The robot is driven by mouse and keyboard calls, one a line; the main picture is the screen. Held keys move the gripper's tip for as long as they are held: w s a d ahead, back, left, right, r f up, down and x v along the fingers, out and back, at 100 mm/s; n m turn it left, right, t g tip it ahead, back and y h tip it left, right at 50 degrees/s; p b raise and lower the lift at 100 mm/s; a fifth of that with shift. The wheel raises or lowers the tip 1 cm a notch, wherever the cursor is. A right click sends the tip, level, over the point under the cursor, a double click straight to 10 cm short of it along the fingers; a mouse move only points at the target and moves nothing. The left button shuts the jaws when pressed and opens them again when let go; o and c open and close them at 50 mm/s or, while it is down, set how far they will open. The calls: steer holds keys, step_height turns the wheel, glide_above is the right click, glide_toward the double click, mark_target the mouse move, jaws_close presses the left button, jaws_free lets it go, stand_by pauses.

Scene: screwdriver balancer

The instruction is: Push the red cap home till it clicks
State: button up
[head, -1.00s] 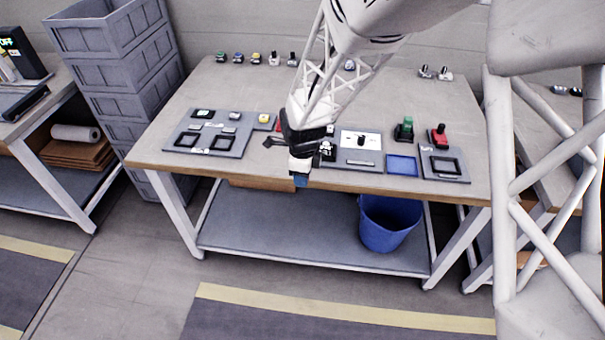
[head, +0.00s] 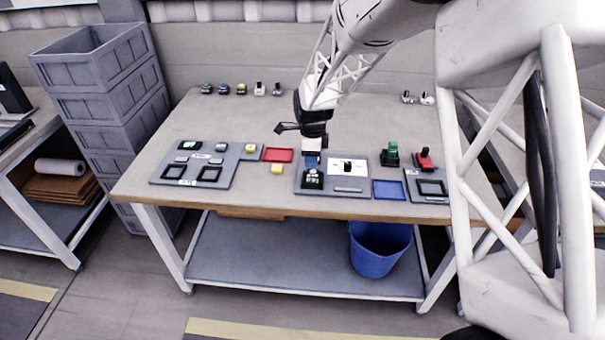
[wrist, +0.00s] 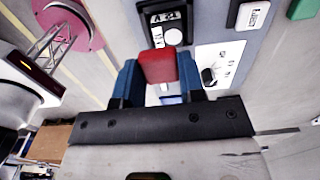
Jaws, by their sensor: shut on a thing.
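The red cap (wrist: 158,68) sits between the two blue fingers of my gripper (wrist: 157,80) in the wrist view. My gripper is shut on it. In the head view, my gripper (head: 311,160) points down above a black device (head: 313,180) at the left of the grey middle panel (head: 346,188); the cap cannot be made out there. In the wrist view, the black device (wrist: 163,18) with a round white button (wrist: 173,37) shows just beyond the cap. I cannot tell whether the cap touches the device.
A white plate with a black knob (head: 347,166) lies right of my gripper. A red tray (head: 278,155) and a yellow block (head: 277,169) lie left. A blue tray (head: 388,190), a green-topped device (head: 390,152) and a red device (head: 425,160) stand right. The table's middle (head: 240,120) is clear.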

mark_target(313, 173)
steer(key=shift+w+d+r, duration=0.2)
steer(key=shift+w+d, duration=0.05)
steer(key=shift+w, duration=0.3)
steer(key=shift+f, duration=0.2)
steer(key=shift+f, duration=1.7)
steer(key=shift+s+f, duration=0.1)
steer(key=shift+f, duration=0.8)
stand_by(1.6)
steer(key=o, duration=1.1)
steer(key=shift+r, duration=0.1)
steer(key=shift+r, duration=3.9)
